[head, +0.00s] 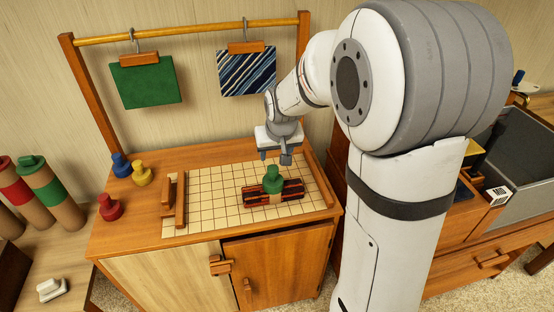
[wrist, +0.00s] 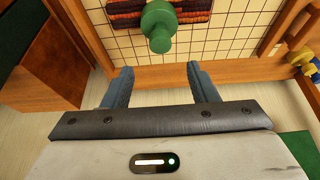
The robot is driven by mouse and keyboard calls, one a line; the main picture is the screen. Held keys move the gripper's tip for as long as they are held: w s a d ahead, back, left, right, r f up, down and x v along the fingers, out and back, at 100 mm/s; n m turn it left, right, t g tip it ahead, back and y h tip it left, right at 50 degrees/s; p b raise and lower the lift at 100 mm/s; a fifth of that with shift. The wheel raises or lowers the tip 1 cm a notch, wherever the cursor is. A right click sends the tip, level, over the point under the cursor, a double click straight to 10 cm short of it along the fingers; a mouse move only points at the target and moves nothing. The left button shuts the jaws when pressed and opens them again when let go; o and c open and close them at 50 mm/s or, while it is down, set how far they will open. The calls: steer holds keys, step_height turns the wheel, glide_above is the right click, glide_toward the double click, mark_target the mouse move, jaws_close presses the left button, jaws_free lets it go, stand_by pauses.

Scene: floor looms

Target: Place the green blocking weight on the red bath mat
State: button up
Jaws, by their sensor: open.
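The green blocking weight (head: 273,180) is a knobbed peg shape. It stands upright, appearing to rest on the middle of the red bath mat (head: 294,189), a small dark red and black striped mat on the gridded board. In the wrist view the weight (wrist: 158,30) overlaps the mat (wrist: 192,9) at the top of the picture. My gripper (head: 276,157) is open and empty, above and behind the weight in the head view. In the wrist view its two fingers (wrist: 160,72) are spread, with the weight beyond their tips and apart from them.
Blue (head: 121,166), yellow (head: 142,174) and red (head: 109,207) weights stand left of the gridded board (head: 215,190). A wooden rack (head: 178,205) sits on its left edge. Green (head: 146,80) and striped (head: 247,72) cloths hang behind.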

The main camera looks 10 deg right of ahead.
steer(key=s+r+g, duration=0.1)
steer(key=s+r, duration=0.1)
steer(key=s, duration=1)
steer(key=s+d+r+g, duration=0.1)
steer(key=s+r, duration=0.1)
steer(key=s, duration=1)
steer(key=shift+s+r, duration=0.15)
steer(key=shift+r, duration=0.25)
